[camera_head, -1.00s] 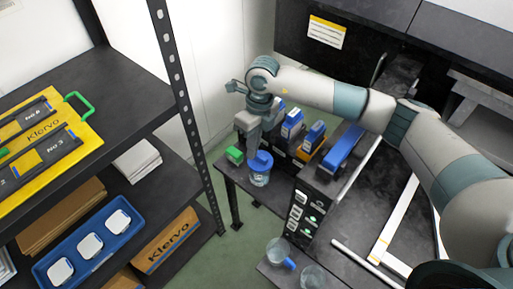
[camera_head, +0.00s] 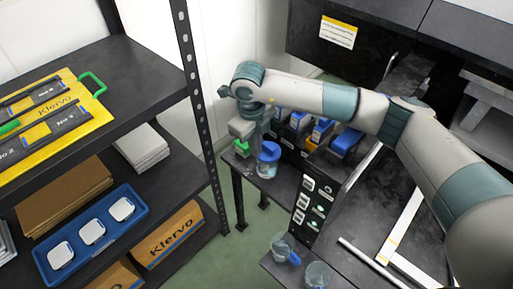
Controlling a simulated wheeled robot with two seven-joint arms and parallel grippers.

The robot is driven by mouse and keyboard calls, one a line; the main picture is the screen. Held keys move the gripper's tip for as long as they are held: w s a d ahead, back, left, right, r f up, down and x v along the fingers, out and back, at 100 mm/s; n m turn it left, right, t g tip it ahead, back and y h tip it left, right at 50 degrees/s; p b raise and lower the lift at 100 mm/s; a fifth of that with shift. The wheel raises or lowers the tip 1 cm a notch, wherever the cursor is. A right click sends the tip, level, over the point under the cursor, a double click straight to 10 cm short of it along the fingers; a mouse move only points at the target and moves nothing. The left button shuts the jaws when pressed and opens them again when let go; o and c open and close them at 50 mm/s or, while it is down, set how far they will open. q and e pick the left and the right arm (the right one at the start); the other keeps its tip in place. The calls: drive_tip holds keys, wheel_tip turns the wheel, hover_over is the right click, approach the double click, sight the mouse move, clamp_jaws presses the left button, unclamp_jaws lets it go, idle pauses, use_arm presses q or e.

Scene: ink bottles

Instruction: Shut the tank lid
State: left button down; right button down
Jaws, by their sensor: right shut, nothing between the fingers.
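My right gripper (camera_head: 262,138) points down at the left end of a row of tanks, close behind a clear bottle with a blue cap (camera_head: 267,152). It is shut and empty; its tips are hard to make out. Blue lid-like parts (camera_head: 298,118), (camera_head: 322,129) and a larger one (camera_head: 346,141) stand along the row, to the gripper's right. A grey block (camera_head: 240,127) and a green piece (camera_head: 241,147) are just left of the gripper. I cannot tell which lid is open, or whether the gripper touches one. My left gripper is not in view.
The black machine's labelled front panel (camera_head: 311,205) is right of the bottle. A black shelf rack (camera_head: 120,75) with a yellow tray (camera_head: 80,130) and a blue tray (camera_head: 60,278) fills the left.

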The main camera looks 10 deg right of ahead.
drive_tip(key=shift+a+r, duration=0.1)
drive_tip(key=shift+a, duration=0.05)
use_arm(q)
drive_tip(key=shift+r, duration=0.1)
use_arm(e)
drive_tip(key=shift+s+a+r, duration=0.3)
drive_tip(key=shift+s+a, duration=0.1)
drive_tip(key=shift+a, duration=0.05)
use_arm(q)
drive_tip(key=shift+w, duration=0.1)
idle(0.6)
